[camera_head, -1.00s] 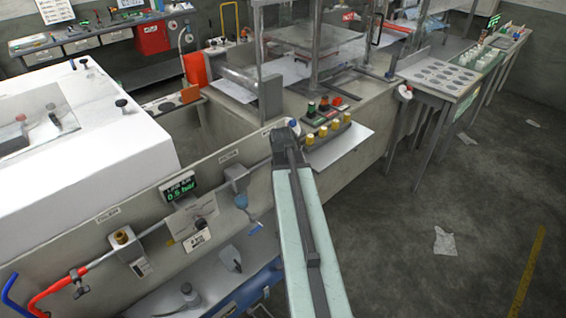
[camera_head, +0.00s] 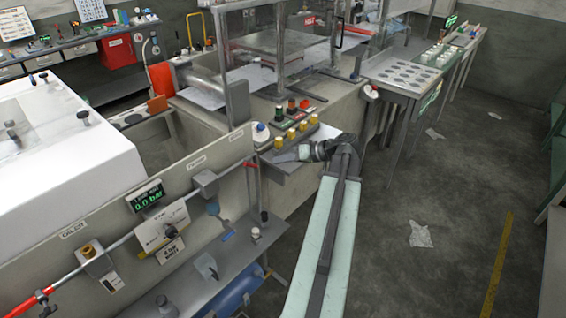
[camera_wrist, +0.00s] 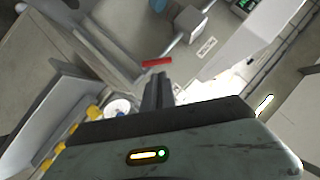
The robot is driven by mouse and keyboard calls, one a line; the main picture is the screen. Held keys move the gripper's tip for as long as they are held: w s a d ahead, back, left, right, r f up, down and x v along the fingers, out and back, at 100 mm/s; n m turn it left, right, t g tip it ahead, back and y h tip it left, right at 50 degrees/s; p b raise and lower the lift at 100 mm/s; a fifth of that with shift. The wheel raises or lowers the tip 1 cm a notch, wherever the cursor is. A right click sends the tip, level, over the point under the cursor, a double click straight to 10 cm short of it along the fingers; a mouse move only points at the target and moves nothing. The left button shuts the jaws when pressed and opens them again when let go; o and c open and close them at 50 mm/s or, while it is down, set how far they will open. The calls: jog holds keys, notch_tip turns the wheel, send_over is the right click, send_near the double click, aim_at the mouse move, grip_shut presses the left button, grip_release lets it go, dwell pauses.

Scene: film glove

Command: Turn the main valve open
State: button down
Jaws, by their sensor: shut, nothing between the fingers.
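A grey pipe panel holds a valve with a red-ended lever (camera_head: 251,164) at its right end; I take this as the main valve, but cannot read its label. The red lever end also shows in the wrist view (camera_wrist: 157,62), lying crosswise just beyond my fingertips. My gripper (camera_head: 280,157) points left toward the panel, to the right of the lever. In the wrist view my fingers (camera_wrist: 158,82) are together and empty, with a gap to the red piece. A green display (camera_head: 148,196) on the panel seems to read 0.0 bar.
A brass fitting (camera_head: 88,250) and hanging tags (camera_head: 161,227) sit along the pipe. A control box with yellow knobs (camera_head: 291,134) stands close behind my gripper. A shelf (camera_head: 235,250) lies below the panel. The floor at right is mostly clear, with scattered paper (camera_head: 420,234).

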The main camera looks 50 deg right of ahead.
aim_at(251, 165)
jog(key=b+x, duration=0.3)
jog(key=x, duration=0.5)
jog(key=shift+w+f, duration=0.25)
jog(key=shift+f, duration=0.05)
jog(key=shift+w+a+f+b, duration=0.2)
jog(key=shift+w+b, duration=0.15)
jog(key=shift+w, duration=0.25)
